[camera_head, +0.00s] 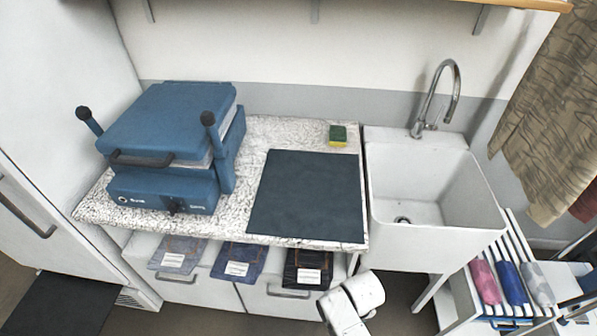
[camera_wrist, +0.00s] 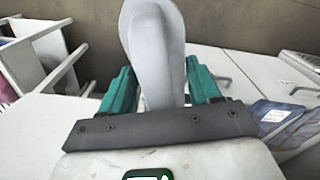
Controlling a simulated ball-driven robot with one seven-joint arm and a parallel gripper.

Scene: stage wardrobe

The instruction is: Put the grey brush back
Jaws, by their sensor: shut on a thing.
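A smooth light grey, rounded object, which looks like the grey brush (camera_wrist: 155,35), stands between the teal fingers of my gripper (camera_wrist: 160,78) in the wrist view. My gripper is shut on it. Its lower end is hidden behind the dark gripper bar, and no bristles show. In the head view neither the brush nor my fingers can be made out; only white parts of my arm show at the bottom.
A worktop (camera_head: 255,140) holds a blue press (camera_head: 165,130), a dark mat (camera_head: 305,195) and a sponge (camera_head: 338,135). A white sink (camera_head: 385,232) stands to its right. A slatted rack (camera_head: 462,300) at the lower right bears pink, blue and grey items.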

